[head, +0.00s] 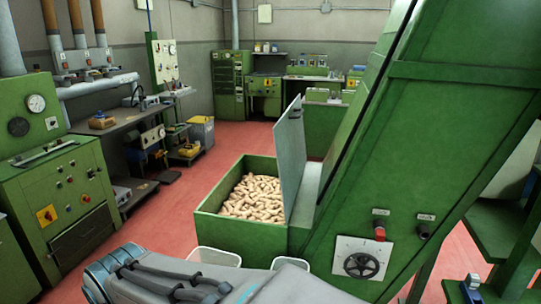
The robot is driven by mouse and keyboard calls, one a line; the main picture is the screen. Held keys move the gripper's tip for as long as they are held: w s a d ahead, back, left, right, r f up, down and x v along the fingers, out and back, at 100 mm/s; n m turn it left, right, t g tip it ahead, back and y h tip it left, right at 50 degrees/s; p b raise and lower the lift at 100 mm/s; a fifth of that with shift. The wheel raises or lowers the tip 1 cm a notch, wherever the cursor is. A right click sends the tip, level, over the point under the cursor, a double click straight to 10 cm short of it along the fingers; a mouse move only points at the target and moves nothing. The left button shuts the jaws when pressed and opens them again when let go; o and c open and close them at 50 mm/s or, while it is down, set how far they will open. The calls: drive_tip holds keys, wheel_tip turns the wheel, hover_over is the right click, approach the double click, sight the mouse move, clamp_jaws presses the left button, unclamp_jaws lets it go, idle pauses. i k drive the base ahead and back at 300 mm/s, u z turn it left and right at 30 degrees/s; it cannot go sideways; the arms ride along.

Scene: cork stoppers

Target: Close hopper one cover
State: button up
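The hopper (238,237) is a green open-topped box filled with many cork stoppers (255,197). It stands against the left side of a tall green machine. Its cover (291,150), a flat grey-green panel, stands up nearly vertical at the hopper's right side, so the hopper is open. Part of my grey arm crosses the bottom of the head view, in front of the hopper. My gripper is not visible in this view. I cannot read a number on the hopper.
White bins (216,257) stand below the hopper's front. A green control cabinet (58,195) and workbenches line the left. Red floor (172,215) is clear between.

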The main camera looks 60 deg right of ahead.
sight(289, 133)
drive_tip(key=k, duration=0.35)
drive_tip(key=z, duration=1.9)
drive_tip(key=i, duration=0.5)
drive_tip(key=u, duration=0.1)
drive_tip(key=k, duration=1)
drive_tip(key=u, duration=1.5)
drive_tip(key=i, duration=1.25)
drive_tip(key=z, duration=1.8)
